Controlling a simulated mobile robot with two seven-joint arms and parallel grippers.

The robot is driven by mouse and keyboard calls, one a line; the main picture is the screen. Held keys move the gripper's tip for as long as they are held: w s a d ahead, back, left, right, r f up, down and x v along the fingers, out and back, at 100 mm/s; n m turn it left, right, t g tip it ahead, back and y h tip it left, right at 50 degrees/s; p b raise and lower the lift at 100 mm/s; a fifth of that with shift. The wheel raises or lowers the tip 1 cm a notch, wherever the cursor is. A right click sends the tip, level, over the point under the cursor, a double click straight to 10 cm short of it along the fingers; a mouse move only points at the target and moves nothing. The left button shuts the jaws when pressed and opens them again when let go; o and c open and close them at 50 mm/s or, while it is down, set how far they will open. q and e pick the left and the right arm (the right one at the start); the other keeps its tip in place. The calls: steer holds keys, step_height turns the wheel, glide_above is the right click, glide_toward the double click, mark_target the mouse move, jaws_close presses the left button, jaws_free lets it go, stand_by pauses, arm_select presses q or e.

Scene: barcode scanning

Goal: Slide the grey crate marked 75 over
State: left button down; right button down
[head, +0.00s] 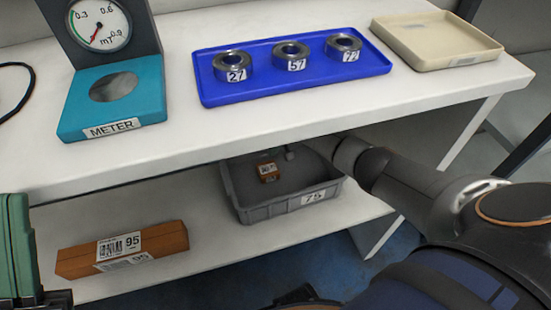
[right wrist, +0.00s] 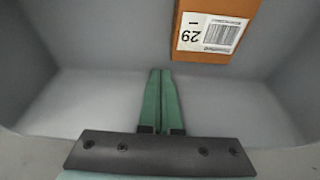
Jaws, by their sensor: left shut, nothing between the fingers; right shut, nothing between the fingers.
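The grey crate marked 75 (head: 270,210) stands on the lower shelf, partly under the upper table's edge. A small orange-brown box with a barcode label (head: 268,173) lies inside it. In the right wrist view this box (right wrist: 210,32) has a label that appears to read 29, upside down. My right gripper (right wrist: 161,72) is shut and empty, with its green fingers over the inside of the crate (right wrist: 90,100), apart from the box. In the head view the table edge hides most of it. My left gripper (head: 15,245) is shut and empty at the left edge, partly cut off.
A brown block labelled 95 (head: 165,237) lies on the lower shelf (head: 200,215) left of the crate. Above, the white table (head: 200,130) bears a teal meter stand (head: 140,85), a blue tray (head: 310,87) with three numbered rings, and an empty beige tray (head: 430,35).

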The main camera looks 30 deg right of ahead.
arm_select(q)
steer(key=shift+d+r, duration=0.1)
steer(key=shift+r, duration=0.2)
arm_select(e)
steer(key=shift+r, duration=0.1)
